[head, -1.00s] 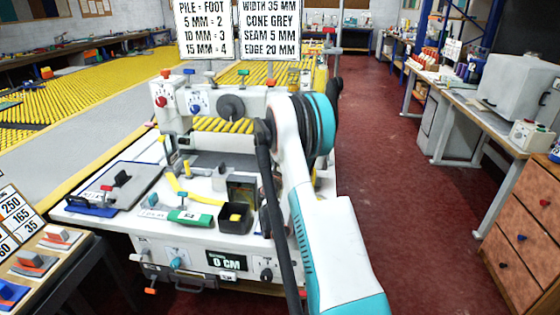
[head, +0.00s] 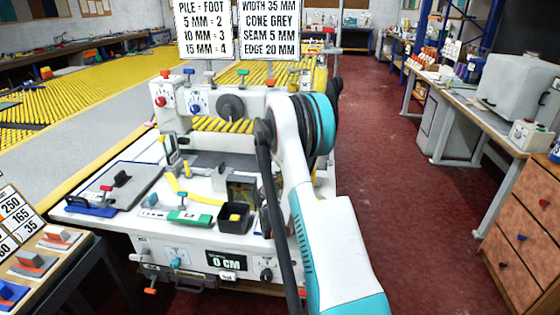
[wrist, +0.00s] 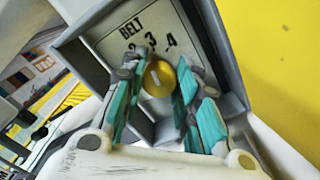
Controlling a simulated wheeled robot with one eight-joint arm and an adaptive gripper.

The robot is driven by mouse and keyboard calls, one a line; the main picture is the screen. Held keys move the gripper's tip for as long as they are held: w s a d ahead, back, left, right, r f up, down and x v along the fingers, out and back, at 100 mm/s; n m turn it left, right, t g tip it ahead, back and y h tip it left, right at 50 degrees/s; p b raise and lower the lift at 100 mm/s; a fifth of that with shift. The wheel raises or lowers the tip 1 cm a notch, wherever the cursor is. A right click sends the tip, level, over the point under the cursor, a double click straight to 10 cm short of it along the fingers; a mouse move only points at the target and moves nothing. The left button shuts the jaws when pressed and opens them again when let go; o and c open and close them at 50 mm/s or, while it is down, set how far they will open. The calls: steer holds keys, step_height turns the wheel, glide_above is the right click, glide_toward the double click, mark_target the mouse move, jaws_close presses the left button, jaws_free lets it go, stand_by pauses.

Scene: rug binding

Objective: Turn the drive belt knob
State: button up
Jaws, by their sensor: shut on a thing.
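The drive belt knob (wrist: 158,80) is a round yellow knob in the wrist view. It sits in a grey-framed recess under a pale plate (wrist: 140,28) marked BELT with 2, 3 and 4. My gripper (wrist: 161,72) has its teal-padded fingers on both sides of the knob and is shut on it. A pale line shows on the knob's face, but I cannot tell exactly which number it points to. In the head view my arm reaches to the machine (head: 150,240); my gripper and the knob are hidden there.
A yellow surface (wrist: 285,60) lies right of the recess in the wrist view. The machine's front holds a black bin (head: 234,222), a green block (head: 190,217) and a "0 CM" display (head: 226,262). A drawer cabinet (head: 525,225) stands right; the red floor between is clear.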

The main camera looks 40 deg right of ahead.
steer(key=shift+m, duration=0.6)
steer(key=o, duration=1.1)
steer(key=shift+c, duration=0.2)
steer(key=shift+a, duration=0.1)
steer(key=v, duration=0.7)
steer(key=shift+s+a, duration=0.1)
steer(key=shift+s, duration=0.1)
